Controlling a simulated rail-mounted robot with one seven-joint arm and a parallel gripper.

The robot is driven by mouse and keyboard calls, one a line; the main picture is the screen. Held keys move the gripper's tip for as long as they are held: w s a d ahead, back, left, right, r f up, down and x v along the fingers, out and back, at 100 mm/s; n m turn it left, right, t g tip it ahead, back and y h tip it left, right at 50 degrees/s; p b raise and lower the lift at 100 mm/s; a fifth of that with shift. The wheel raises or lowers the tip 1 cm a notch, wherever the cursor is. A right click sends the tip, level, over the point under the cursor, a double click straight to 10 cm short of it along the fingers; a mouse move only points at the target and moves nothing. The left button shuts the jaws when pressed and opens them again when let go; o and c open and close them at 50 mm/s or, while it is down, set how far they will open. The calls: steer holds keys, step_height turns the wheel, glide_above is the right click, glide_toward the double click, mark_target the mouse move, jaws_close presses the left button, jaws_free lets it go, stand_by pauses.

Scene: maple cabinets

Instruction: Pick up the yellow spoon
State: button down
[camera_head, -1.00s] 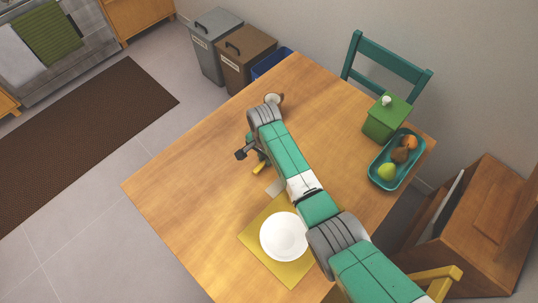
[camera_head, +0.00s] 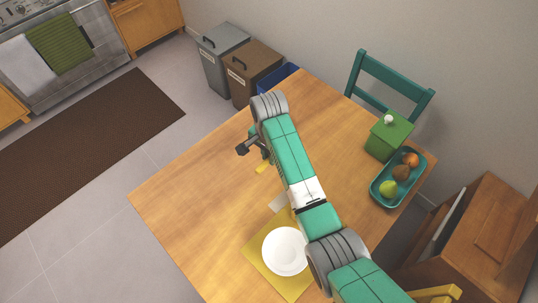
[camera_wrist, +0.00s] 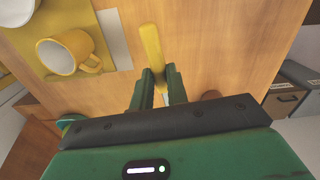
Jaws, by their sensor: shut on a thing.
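The yellow spoon (camera_wrist: 152,48) stretches out from between the two fingers of my gripper (camera_wrist: 160,80) in the wrist view. The gripper is shut on it. In the head view only a short yellow piece of the spoon (camera_head: 262,168) shows below my gripper; my arm hides the rest. The spoon is over the wooden table (camera_head: 190,200); its exact height above the top is hard to tell.
A yellow mat (camera_head: 262,262) with a white plate (camera_head: 285,251) lies near the front. A yellow mug (camera_wrist: 62,55) shows in the wrist view beside a white napkin (camera_wrist: 115,38). A teal fruit tray (camera_head: 376,196) and green box (camera_head: 388,137) are right.

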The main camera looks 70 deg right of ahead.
steer(key=shift+r+p, duration=1.25)
steer(key=shift+p, duration=0.05)
steer(key=shift+f, duration=0.1)
